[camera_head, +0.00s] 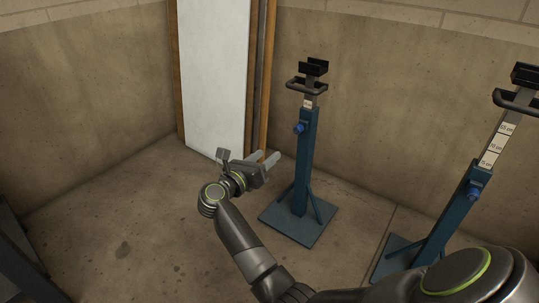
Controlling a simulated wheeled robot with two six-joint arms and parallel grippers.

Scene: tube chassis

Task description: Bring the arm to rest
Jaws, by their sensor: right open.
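My right arm comes in from the lower right and reaches toward the middle of the view. Its gripper (265,161) is open and empty, with its two fingers apart and pointing to the upper right. It is left of a blue stand in the picture and appears clear of it. My left gripper is not in view.
A blue stand (304,165) with a black forked top rises from a square base plate. A second blue stand (450,215) with a marked post is at the right. A white panel (212,75) in a wooden frame is by the wall. Floor at left (120,215) is mostly clear.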

